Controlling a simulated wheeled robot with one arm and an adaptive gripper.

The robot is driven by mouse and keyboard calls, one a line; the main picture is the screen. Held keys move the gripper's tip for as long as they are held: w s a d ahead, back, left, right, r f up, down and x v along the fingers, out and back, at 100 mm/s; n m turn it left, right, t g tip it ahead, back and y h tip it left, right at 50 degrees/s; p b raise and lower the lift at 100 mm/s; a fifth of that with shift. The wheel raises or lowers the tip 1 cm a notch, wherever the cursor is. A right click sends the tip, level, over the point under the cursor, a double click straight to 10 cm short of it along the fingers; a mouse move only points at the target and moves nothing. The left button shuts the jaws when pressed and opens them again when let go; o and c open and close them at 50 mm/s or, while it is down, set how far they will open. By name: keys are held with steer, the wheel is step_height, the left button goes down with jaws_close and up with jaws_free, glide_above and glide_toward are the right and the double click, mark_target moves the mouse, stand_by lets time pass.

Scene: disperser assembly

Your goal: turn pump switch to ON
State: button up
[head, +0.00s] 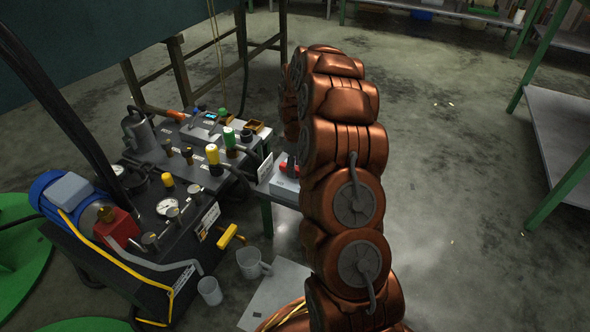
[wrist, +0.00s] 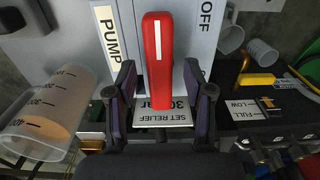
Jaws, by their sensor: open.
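The pump switch is a red lever (wrist: 158,50) with a white stripe, on a grey box (wrist: 220,12). In the wrist view it runs up and down the picture, between a PUMP label (wrist: 108,45) and the word OFF (wrist: 206,14). No ON mark is visible. My gripper (wrist: 160,72) is open, with one dark finger on each side of the lever's lower part. I cannot tell whether either finger touches it. In the head view the red lever (head: 289,167) shows just left of my arm, which hides my gripper.
A white SET RELIEF plate (wrist: 163,114) shows between the fingers. A clear measuring cup (wrist: 50,110) lies close on the left in the wrist view. The hydraulic unit (head: 165,215) with gauges and knobs stands left of the box. Open floor (head: 450,190) lies to the right.

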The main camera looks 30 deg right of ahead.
steer(key=shift+f, duration=0.15)
jaws_close()
stand_by(0.4)
